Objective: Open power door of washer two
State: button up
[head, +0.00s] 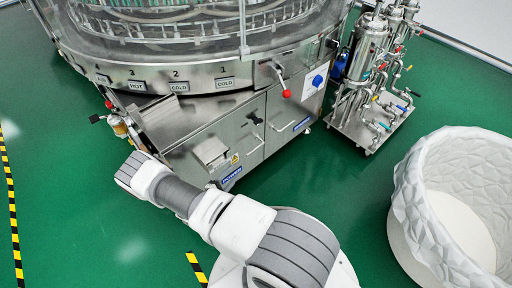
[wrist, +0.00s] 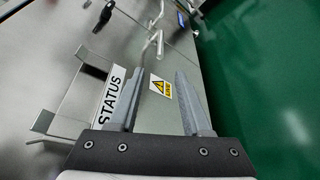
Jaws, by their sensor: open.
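The washer (head: 205,105) stands at the back of the head view, with grey metal cabinet doors below its numbered ring. The door with the blue "POWER" label (head: 232,177) is in front, and it looks closed. My gripper's fingers cannot be made out in the head view.
A metal bracket with a "STATUS" label (wrist: 109,97) is beside the left finger. A red-knobbed lever (head: 285,90) sticks out above the doors. A pipe-and-tank skid (head: 368,105) and a white round tub (head: 410,185) are at right. Green floor lies open at left.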

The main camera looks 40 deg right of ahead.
aim_at(252, 152)
jog(key=b+x, duration=0.5)
jog(key=x, duration=1.1)
jog(key=shift+w+d+f, duration=0.1)
jog(key=shift+f, duration=0.15)
jog(key=shift+w+d+b, duration=0.3)
jog(key=shift+d, duration=0.3)
grip_shut()
